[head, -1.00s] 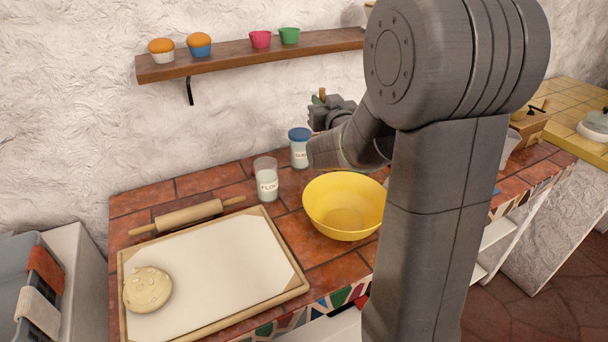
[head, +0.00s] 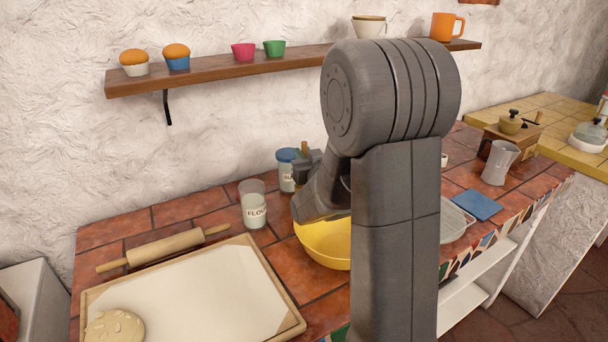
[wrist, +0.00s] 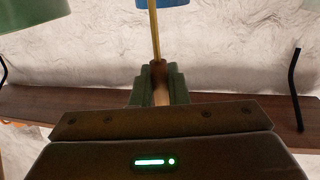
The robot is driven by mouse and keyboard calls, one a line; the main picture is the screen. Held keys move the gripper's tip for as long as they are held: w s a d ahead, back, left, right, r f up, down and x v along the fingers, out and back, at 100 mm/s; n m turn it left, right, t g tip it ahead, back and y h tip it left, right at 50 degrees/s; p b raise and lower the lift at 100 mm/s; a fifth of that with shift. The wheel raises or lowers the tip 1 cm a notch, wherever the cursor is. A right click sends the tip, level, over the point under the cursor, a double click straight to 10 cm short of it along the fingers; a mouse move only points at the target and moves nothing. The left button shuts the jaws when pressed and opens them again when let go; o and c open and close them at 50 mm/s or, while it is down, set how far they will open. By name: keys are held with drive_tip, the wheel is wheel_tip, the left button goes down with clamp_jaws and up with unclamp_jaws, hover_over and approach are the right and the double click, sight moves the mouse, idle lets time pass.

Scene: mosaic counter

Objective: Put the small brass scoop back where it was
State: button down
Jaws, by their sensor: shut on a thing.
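My gripper (head: 308,166) is shut on the small brass scoop. Its wooden handle (head: 304,147) sticks up above the jaws in the head view. In the wrist view the handle (wrist: 160,92) is between the jaws (wrist: 160,80), and a thin brass shaft (wrist: 153,35) runs from it towards a blue surface at the top edge. The scoop's bowl is not visible. My gripper is close beside or above the blue-lidded sugar jar (head: 286,172), partly overlapping it; I cannot tell whether they touch.
A flour glass (head: 254,207) stands left of the sugar jar. The yellow bowl (head: 325,243) is below my arm. A rolling pin (head: 165,248) and a board with dough (head: 195,300) lie left. A shelf (head: 220,69) with cups hangs above. A blue cloth (head: 474,204) and metal jug (head: 499,163) are right.

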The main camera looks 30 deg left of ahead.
wheel_tip(320, 180, down, 5)
drive_tip(key=shift+r, duration=0.2)
drive_tip(key=shift+f, duration=0.2)
drive_tip(key=c, duration=1.4)
unclamp_jaws()
drive_tip(key=shift+r, duration=0.1)
drive_tip(key=b+v, duration=0.1)
drive_tip(key=v, duration=0.6)
drive_tip(key=shift+s+d+r+b, duration=0.1)
drive_tip(key=shift+s+d+b, duration=0.15)
drive_tip(key=shift+b, duration=0.1)
